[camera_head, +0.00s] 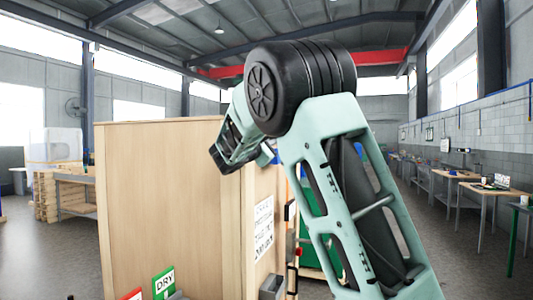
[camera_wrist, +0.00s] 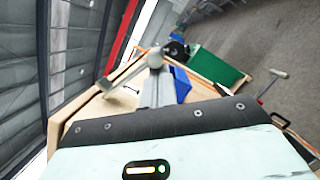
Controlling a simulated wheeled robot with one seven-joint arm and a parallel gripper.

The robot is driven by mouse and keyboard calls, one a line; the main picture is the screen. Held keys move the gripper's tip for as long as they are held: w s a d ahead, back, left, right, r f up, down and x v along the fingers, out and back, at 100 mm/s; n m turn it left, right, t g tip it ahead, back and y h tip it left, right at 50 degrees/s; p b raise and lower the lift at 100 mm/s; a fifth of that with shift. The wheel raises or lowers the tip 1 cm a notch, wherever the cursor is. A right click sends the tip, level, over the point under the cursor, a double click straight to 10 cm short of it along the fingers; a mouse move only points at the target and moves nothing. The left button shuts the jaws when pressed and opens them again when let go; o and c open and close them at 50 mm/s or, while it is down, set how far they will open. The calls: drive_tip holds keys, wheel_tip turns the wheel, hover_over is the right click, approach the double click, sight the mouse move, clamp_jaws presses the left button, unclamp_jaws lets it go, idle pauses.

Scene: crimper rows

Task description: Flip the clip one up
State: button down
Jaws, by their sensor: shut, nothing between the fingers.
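My gripper (camera_wrist: 155,62) shows in the wrist view as a grey stem ending in a small closed tip, with nothing seen in it. It is over the top edge region of a pale wooden cabinet (camera_head: 160,190). In the head view my arm bends past the cabinet's upper right corner, and the fingertips cannot be made out there. I cannot pick out the clip with certainty. A grey T-shaped lever (camera_wrist: 278,74) stands apart from my gripper at the right of the wrist view. Black fittings (camera_head: 291,211) show on the cabinet's right side in the head view.
A green DRY sign (camera_head: 164,283) stands before the cabinet beside a red one (camera_head: 133,294). A printed sheet (camera_head: 263,228) is on its side. A green panel (camera_wrist: 217,69) and blue piece (camera_wrist: 181,85) lie beyond my gripper. Workbenches (camera_head: 487,188) line the right wall.

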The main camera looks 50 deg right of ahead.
drive_tip(key=n, duration=0.1)
drive_tip(key=s+r+n+b, duration=0.1)
drive_tip(key=r+n+t, duration=0.1)
drive_tip(key=n, duration=0.1)
drive_tip(key=shift+s+d, duration=0.15)
drive_tip(key=shift+d, duration=0.1)
drive_tip(key=shift+s+r+b, duration=0.1)
drive_tip(key=shift+r+b, duration=0.2)
drive_tip(key=shift+b, duration=0.1)
drive_tip(key=shift+r, duration=0.15)
